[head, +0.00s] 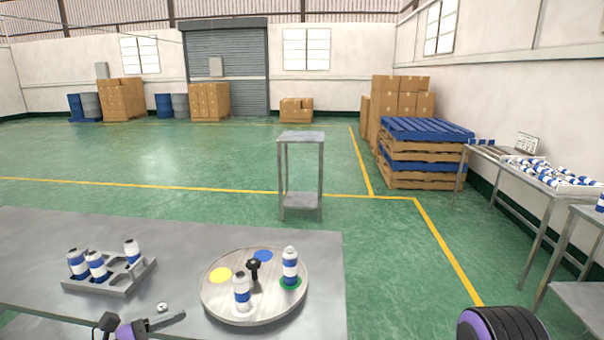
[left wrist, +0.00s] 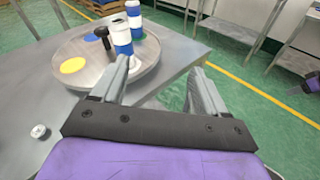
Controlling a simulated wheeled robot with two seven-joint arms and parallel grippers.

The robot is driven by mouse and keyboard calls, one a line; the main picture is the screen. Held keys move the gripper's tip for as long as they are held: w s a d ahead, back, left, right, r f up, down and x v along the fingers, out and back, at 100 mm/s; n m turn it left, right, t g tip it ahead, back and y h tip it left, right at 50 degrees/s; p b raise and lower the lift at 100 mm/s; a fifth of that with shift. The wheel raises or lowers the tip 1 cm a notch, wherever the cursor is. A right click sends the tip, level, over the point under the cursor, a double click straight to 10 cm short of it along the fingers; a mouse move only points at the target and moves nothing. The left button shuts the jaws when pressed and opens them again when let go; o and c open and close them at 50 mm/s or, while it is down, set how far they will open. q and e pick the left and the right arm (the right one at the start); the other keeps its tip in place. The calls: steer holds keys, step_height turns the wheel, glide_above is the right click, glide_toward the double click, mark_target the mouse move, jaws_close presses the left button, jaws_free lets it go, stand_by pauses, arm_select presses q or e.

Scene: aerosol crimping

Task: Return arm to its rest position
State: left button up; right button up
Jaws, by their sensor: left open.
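My left gripper (head: 150,325) is low over the grey table (head: 200,228) at the bottom of the head view. Its two fingers (left wrist: 160,88) are apart and empty in the left wrist view. A round turntable (head: 215,305) carries two white-and-blue cans: one at the front (head: 241,292), the other (head: 290,265) on a green spot. Yellow (head: 220,275) and blue (head: 263,256) spots are bare. My right arm shows as a purple and black part (head: 500,325) at bottom right; a purple and dark part (left wrist: 308,83) at the wrist view's right edge is too small to read.
A grey rack (head: 110,283) with several cans stands left of the turntable. A small white cap (head: 162,307) lies near my left gripper. A black knob (head: 254,267) rises from the turntable's middle. A small stand (head: 301,138) and side tables (head: 545,178) stand beyond.

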arm_select(q)
steer(key=s+a+f+m+g+y+b, duration=0.1)
steer(key=s+a+f+m+y, duration=0.2)
steer(key=f, duration=0.4)
steer(key=s+a+f+m+g+y+b, duration=0.1)
steer(key=a+f+y+b, duration=0.1)
steer(key=a+f+y, duration=0.3)
steer(key=s+a+f+m+g+y+b, duration=0.1)
steer(key=s+a+f+m+y, duration=0.15)
steer(key=f+y, duration=0.4)
steer(key=s+d+f+m+g+b, duration=0.2)
steer(key=s+f+m, duration=0.3)
steer(key=s+f, duration=0.5)
steer(key=s+d+f+m+g+b, duration=0.2)
steer(key=s+d+f+m+b, duration=0.1)
steer(key=s+f, duration=0.7)
steer(key=s+m+y+b, duration=0.1)
steer(key=s+m, duration=0.1)
steer(key=shift+s+m, duration=0.2)
steer(key=shift+m, duration=0.15)
